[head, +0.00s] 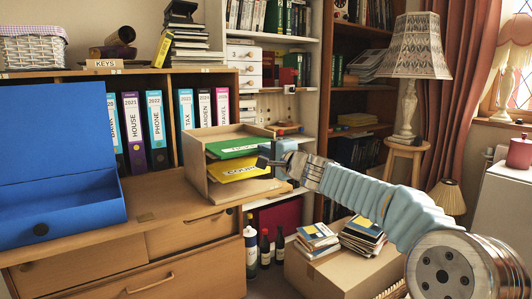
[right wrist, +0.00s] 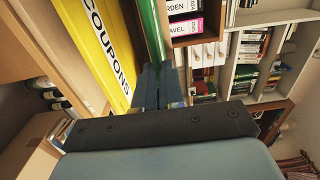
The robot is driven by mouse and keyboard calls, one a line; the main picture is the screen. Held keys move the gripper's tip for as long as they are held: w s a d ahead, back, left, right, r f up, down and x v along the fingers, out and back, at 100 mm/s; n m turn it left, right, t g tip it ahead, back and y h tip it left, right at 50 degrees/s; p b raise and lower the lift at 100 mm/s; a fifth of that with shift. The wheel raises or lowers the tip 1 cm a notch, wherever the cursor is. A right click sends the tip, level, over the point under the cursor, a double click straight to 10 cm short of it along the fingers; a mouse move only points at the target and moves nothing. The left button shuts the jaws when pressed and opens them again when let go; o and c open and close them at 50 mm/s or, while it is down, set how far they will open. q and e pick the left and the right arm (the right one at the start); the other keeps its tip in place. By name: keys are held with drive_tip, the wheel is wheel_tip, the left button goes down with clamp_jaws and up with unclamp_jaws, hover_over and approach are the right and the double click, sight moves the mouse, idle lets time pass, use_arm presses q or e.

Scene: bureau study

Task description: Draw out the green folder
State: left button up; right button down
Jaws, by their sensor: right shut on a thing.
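The green folder (head: 236,147) lies flat in the upper level of a wooden letter tray (head: 194,165) on the desk. It shows as a green strip in the right wrist view (right wrist: 152,30), running down to my fingers. My right gripper (head: 268,158) is at the tray's open right end, shut on the green folder's near edge; its dark fingers also show in the right wrist view (right wrist: 155,85). A yellow folder (head: 237,168) marked COUPONS lies on the level below, also beside the fingers in the right wrist view (right wrist: 98,45). My left gripper is not in view.
A blue box file (head: 60,210) stands open on the desk at left. Labelled binders (head: 155,130) stand in the shelf behind the tray. Bottles (head: 265,248) and a cardboard box (head: 310,275) are below, right of the desk. A lamp (head: 410,75) stands on a stool.

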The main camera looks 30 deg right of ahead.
drive_tip(key=shift+r, duration=0.2)
idle(0.4)
drive_tip(key=s+b, duration=0.1)
drive_tip(key=s, duration=0.5)
drive_tip(key=shift+d+r, duration=0.15)
drive_tip(key=shift+d, duration=0.1)
idle(0.4)
idle(0.4)
